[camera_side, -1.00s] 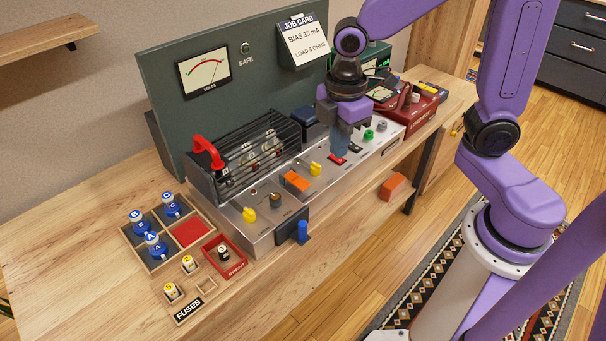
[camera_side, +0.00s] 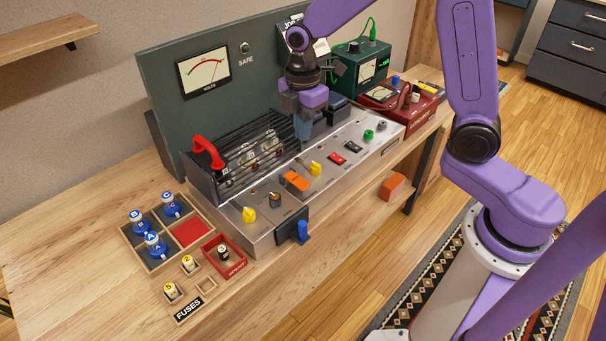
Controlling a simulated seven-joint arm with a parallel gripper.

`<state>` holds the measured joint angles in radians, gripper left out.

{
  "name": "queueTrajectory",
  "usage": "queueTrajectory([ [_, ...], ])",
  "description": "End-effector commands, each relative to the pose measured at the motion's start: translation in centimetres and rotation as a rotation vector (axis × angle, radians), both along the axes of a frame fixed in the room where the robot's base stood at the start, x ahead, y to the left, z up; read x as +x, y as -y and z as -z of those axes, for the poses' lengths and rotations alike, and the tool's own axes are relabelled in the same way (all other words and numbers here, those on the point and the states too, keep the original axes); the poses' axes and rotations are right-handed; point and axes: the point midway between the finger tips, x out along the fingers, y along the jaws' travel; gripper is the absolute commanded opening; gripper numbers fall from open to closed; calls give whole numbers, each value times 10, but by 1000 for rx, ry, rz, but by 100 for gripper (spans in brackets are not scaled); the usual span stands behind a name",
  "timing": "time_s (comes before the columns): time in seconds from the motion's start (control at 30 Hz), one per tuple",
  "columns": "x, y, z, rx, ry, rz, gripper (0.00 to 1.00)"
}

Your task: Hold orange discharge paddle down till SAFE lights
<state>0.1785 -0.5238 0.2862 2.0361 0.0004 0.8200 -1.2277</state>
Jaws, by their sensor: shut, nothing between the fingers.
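The orange paddle (camera_side: 295,181) sits on the sloped metal control panel (camera_side: 270,213), between a black-based toggle and a yellow knob. My gripper (camera_side: 303,141) is shut and empty, pointing down over the back of the panel. It is behind and above the orange paddle and apart from it. The SAFE lamp (camera_side: 245,47) on the green back panel looks dark. The VOLTS meter (camera_side: 204,72) is left of the lamp; its exact reading is too small to tell.
A wire cage with a red handle (camera_side: 208,152) stands left of my gripper. Yellow knobs (camera_side: 249,215), a blue lever (camera_side: 302,230) and red and black rockers (camera_side: 337,158) surround the paddle. Fuse trays stand left.

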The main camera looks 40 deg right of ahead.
Motion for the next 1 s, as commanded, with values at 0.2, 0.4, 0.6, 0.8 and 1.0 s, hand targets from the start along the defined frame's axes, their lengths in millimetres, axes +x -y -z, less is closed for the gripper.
queueTrajectory([
  [0.2, 0, 0, 1, 0, 0, 1, 0],
  [0.4, -1, 1, 18, -2, -5, 2, 0],
  [0.6, -2, 1, 54, -2, -7, 2, 0],
  [0.8, -1, 0, 88, -2, -6, 2, 0],
  [1.0, -1, 0, 117, -2, -4, 2, 0],
])
